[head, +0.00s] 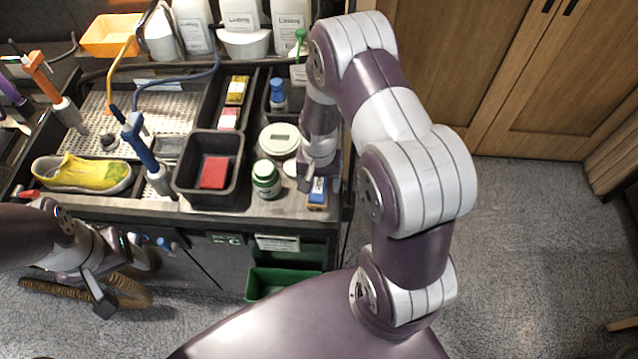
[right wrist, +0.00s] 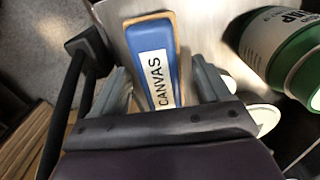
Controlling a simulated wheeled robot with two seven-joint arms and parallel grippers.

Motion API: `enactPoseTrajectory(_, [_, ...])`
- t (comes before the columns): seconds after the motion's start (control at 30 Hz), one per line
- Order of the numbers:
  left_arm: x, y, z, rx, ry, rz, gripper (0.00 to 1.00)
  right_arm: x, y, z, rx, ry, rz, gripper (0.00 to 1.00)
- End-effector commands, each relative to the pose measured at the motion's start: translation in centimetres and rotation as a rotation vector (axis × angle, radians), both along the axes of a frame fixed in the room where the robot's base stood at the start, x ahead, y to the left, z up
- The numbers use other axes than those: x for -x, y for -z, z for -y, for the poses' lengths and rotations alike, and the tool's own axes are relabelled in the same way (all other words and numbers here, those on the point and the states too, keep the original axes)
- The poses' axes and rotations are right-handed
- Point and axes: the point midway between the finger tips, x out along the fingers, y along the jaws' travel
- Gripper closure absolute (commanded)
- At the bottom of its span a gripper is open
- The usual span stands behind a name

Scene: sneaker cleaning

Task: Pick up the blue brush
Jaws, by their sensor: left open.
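A small blue brush (head: 317,192) with a wooden edge lies at the front right corner of the worktop. In the right wrist view the blue brush (right wrist: 157,60) carries a white label reading CANVAS. My right gripper (head: 312,178) is above the brush, pointing down. In the right wrist view the fingers of my right gripper (right wrist: 160,85) stand on either side of the brush, with a visible gap on the right side. My left gripper (head: 135,276) is open and empty, low in front of the worktop at the left.
A black tray (head: 240,181) holds a red block (head: 214,172). A yellow sneaker (head: 82,174) sits at the left, near upright handled tools.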

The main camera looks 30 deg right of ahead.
Motion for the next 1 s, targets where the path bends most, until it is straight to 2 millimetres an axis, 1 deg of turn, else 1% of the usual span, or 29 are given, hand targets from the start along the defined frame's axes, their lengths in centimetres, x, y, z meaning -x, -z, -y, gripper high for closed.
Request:
enactPoseTrajectory(0.03, [0.0,0.0,0.0,0.000,0.000,0.000,0.33,0.0,0.0,0.0,0.000,0.000,0.000,0.42])
enactPoseTrajectory(0.07, [0.0,0.0,0.0,0.000,0.000,0.000,0.33,0.0,0.0,0.0,0.000,0.000,0.000,0.52])
enactPoseTrajectory(0.1, [0.0,0.0,0.0,0.000,0.000,0.000,0.33,0.0,0.0,0.0,0.000,0.000,0.000,0.65])
enactPoseTrajectory(0.13, [0.0,0.0,0.0,0.000,0.000,0.000,0.33,0.0,0.0,0.0,0.000,0.000,0.000,0.74])
enactPoseTrajectory(0.17, [0.0,0.0,0.0,0.000,0.000,0.000,0.33,0.0,0.0,0.0,0.000,0.000,0.000,0.82])
enactPoseTrajectory(0.43, [0.0,0.0,0.0,0.000,0.000,0.000,0.33,0.0,-0.1,0.0,0.000,0.000,0.000,0.82])
enactPoseTrajectory(0.57, [0.0,0.2,0.0,0.000,0.000,0.000,0.33,-0.1,-1.1,0.0,0.000,0.000,0.001,0.82])
enactPoseTrajectory(0.67, [0.0,0.6,0.0,0.000,0.000,0.000,0.33,-0.1,-2.8,0.0,0.001,0.000,0.004,0.82])
enactPoseTrajectory(0.77, [0.0,1.0,0.0,0.000,0.000,0.000,0.33,-0.1,-5.2,0.0,0.001,0.000,0.007,0.82])
enactPoseTrajectory(1.0, [0.0,1.9,0.0,0.000,0.000,0.000,0.33,-0.1,-11.5,0.0,0.001,0.000,0.007,0.82])
